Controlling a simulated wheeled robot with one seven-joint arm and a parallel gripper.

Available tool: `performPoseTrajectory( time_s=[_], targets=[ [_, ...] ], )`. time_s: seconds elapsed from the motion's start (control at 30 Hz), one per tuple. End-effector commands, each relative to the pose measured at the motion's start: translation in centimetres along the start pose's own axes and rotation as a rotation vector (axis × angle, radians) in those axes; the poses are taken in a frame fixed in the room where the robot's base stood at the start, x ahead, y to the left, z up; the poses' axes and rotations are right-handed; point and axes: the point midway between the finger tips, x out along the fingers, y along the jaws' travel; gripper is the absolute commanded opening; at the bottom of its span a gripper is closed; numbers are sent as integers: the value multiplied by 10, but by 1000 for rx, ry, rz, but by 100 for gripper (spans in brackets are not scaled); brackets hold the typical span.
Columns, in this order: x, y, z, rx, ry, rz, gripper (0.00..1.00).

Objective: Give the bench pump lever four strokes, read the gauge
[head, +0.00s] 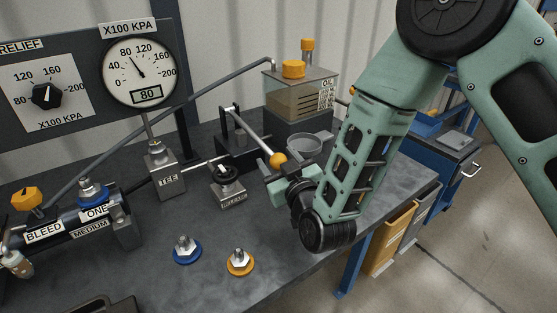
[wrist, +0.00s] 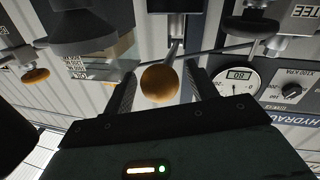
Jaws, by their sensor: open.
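The pump lever (head: 248,130) is a grey rod that slopes down from the dark pump stand (head: 238,153) to an orange ball knob (head: 278,159). My gripper (head: 275,178) is at the knob, partly hidden by its own body in the head view. In the wrist view its two dark fingers (wrist: 160,84) are apart, one on each side of the ball knob (wrist: 160,84), with gaps showing. The round gauge (head: 139,70) has a digital window showing 80, and its needle points up-left near 80. It also shows upside down in the wrist view (wrist: 237,78).
A RELEASE valve (head: 230,192) with a black knob stands just left of my gripper. Behind are a grey cup (head: 304,145) and the oil tank (head: 298,90). Blue (head: 186,250) and orange (head: 240,262) fittings stand on the bench front. A TEE block (head: 165,172) is under the gauge.

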Motion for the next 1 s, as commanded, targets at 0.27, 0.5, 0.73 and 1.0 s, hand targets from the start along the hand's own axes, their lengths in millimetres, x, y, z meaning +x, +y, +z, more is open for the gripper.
performPoseTrajectory(
  time_s=[0.27,0.5,0.73,1.0],
  targets=[
    [0,0,0,0,0,0,21],
    [-1,0,-3,-1,-5,-1,0],
    [-2,4,-22,-11,-59,-12,0],
    [-1,13,-66,-41,-204,-40,0]
  ],
)
